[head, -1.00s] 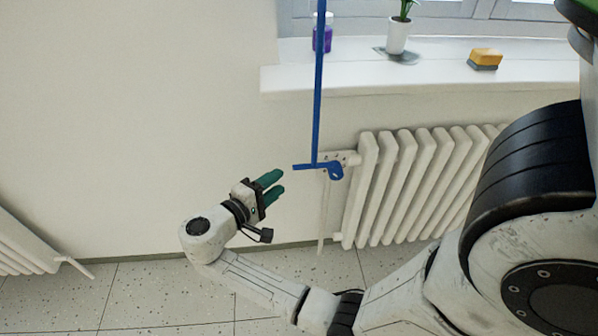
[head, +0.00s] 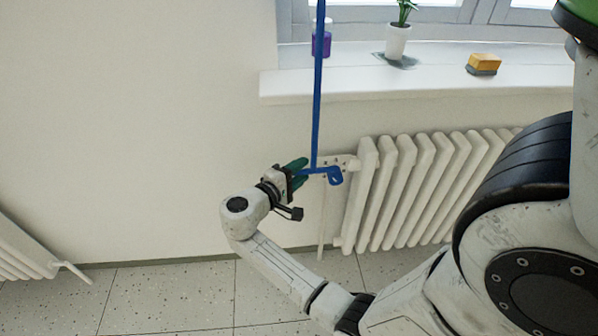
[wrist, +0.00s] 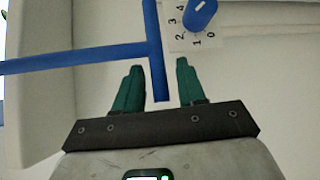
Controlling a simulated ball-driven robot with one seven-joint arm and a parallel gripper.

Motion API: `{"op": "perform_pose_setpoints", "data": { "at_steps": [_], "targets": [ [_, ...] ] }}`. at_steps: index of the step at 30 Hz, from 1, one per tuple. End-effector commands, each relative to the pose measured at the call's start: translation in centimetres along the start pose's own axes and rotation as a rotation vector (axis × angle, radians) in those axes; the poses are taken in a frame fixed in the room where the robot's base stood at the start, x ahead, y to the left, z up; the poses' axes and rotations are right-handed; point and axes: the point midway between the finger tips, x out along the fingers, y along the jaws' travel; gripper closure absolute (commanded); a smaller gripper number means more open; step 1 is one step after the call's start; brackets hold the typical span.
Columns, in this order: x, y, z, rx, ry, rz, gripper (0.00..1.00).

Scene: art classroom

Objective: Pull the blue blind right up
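A long blue cord or rod (head: 318,85) hangs down in front of the window sill and ends in a short blue crossbar (head: 313,170). The blind itself is out of view. My gripper (head: 302,172) is at the left end of the crossbar in the head view. In the wrist view my gripper (wrist: 158,88) is open, with its two green fingers apart. The end of the crossbar (wrist: 157,75) lies between them, nearer the left finger, with a gap to the right one.
A blue knob (wrist: 199,14) on a numbered plate sits just beyond the fingers. A white radiator (head: 415,190) stands to the right. The sill (head: 430,82) holds a potted plant (head: 398,38), a yellow sponge (head: 484,64) and a purple bottle (head: 322,42).

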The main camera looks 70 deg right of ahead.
Motion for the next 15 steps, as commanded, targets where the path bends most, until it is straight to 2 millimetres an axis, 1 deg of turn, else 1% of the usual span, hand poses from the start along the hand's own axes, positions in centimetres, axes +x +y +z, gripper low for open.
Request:
{"op": "perform_pose_setpoints", "data": {
  "at_steps": [1,12,15],
  "targets": [
    [-0.02,0.0,-0.01,0.0,0.0,0.0,0.65],
    [-0.04,-0.02,-0.01,0.0,0.0,0.0,1.0],
    [-0.05,-0.02,-0.01,0.0,0.0,0.0,1.0]
  ]
}}
